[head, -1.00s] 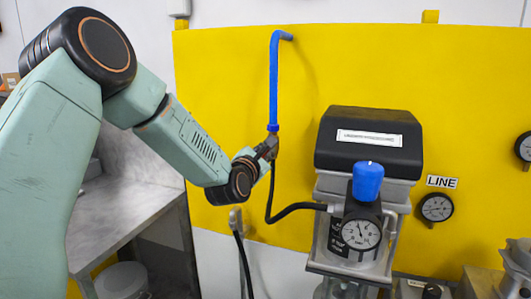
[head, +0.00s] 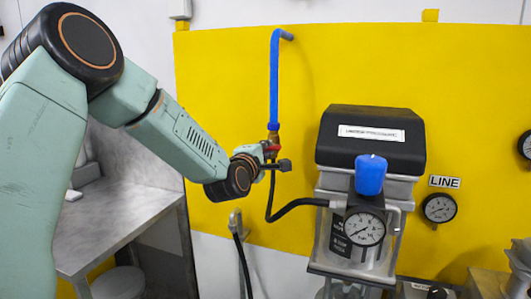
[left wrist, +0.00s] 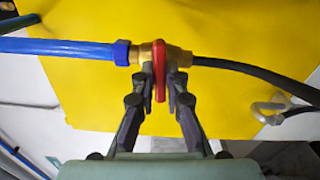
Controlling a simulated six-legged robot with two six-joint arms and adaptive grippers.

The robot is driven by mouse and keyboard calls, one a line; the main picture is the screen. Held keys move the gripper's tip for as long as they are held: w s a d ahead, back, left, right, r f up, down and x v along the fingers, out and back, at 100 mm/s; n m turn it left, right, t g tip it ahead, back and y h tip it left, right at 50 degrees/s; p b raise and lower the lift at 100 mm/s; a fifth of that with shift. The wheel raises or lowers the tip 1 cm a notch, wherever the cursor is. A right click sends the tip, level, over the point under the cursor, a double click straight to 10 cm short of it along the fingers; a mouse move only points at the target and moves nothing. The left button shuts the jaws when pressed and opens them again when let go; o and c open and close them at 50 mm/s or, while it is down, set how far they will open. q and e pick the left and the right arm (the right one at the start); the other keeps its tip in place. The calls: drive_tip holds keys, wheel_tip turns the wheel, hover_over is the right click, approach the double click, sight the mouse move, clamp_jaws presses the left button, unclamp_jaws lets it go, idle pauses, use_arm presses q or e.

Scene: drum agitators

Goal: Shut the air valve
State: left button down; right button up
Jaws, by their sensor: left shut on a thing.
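The air valve is a brass body (left wrist: 146,53) between a blue pipe (head: 274,85) and a black hose (head: 292,208). Its red handle (left wrist: 159,72) lies across the line of the pipe and hose in the left wrist view. The handle also shows as a small red patch in the head view (head: 271,148). My left gripper (left wrist: 161,78) has one finger on each side of the handle and is shut on it. In the head view this gripper (head: 273,160) is at the lower end of the blue pipe. My right gripper is not in view.
A machine with a black cover (head: 371,140), a blue knob (head: 370,174) and a round gauge (head: 364,228) stands right of the valve. A yellow panel (head: 225,100) is behind. A metal table (head: 110,230) is at the lower left. A line gauge (head: 439,208) is at the right.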

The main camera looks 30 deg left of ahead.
use_arm(q)
drive_tip(key=shift+f+m, duration=0.1)
drive_tip(key=shift+m, duration=0.6)
drive_tip(key=shift+d, duration=0.1)
drive_tip(key=c, duration=1.4)
unclamp_jaws()
drive_tip(key=v, duration=1.2)
drive_tip(key=shift+s, duration=0.1)
drive_tip(key=shift+m, duration=0.3)
